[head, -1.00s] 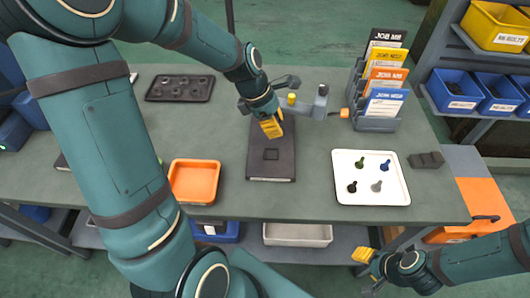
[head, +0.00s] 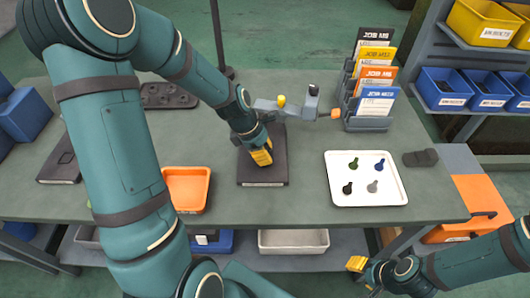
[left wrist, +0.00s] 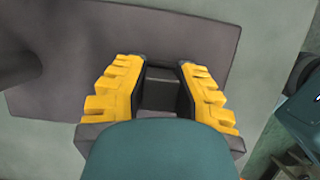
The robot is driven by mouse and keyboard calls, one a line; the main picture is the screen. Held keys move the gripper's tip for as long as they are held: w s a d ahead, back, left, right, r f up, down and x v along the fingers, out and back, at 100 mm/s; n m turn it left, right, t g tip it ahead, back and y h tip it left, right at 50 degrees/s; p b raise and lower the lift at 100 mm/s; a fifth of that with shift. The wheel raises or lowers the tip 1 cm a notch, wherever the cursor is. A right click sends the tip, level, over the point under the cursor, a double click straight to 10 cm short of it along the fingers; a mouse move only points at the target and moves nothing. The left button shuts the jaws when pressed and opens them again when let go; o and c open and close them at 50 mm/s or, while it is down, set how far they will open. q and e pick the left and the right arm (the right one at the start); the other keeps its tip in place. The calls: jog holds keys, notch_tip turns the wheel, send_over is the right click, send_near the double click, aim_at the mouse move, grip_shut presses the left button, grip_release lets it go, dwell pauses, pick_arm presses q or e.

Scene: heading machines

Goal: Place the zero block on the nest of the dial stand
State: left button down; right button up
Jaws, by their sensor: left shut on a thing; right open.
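The dial stand has a dark flat base (head: 276,140) on the bench, with a grey arm and yellow-topped part (head: 281,101) behind it. My left gripper (head: 262,156) is over the middle of this base and covers the nest in the head view. In the left wrist view, its yellow fingers (left wrist: 158,98) are shut on a small dark grey block, the zero block (left wrist: 158,96), above or at the base (left wrist: 205,40). I cannot tell whether the block touches the nest. My right gripper (head: 357,266) is open and empty, in front of the bench's near edge.
An orange tray (head: 186,205) lies left of the stand. A white tray (head: 340,198) with several small coloured pieces lies to the right, beside a dark block (head: 420,158). A card rack (head: 366,122) stands at back right. Bare bench lies between the stand and white tray.

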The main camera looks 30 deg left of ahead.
pick_arm(q)
jog(key=c, duration=0.9)
grip_release()
jog(key=shift+f, duration=0.15)
jog(key=p+v, duration=0.3)
jog(key=v, duration=0.9)
jog(key=shift+d+r, duration=0.1)
jog(key=shift+r, duration=0.15)
